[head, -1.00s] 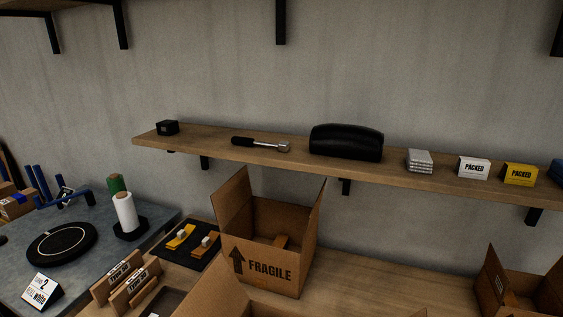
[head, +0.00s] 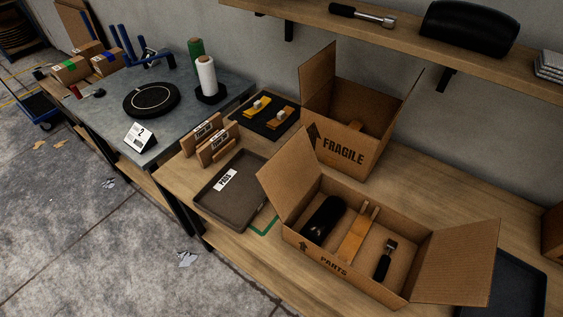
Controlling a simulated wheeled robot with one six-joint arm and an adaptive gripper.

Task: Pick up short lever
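A short lever (head: 384,262) with a black grip and a metal head lies in the open cardboard box marked PARTS (head: 322,262), at its right end. In the same box are a black cylindrical pad (head: 323,219) and a yellowish wooden piece (head: 356,234). A longer-looking lever (head: 362,15) with a black grip and metal shaft lies on the wall shelf. My gripper is not in view.
A box marked FRAGILE (head: 340,149) stands behind the PARTS box, flaps up. An empty-looking grey tray (head: 222,200) is to the left. A dark tray (head: 522,285) is at right. The shelf (head: 400,35) overhangs the bench. Floor at left is mostly clear.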

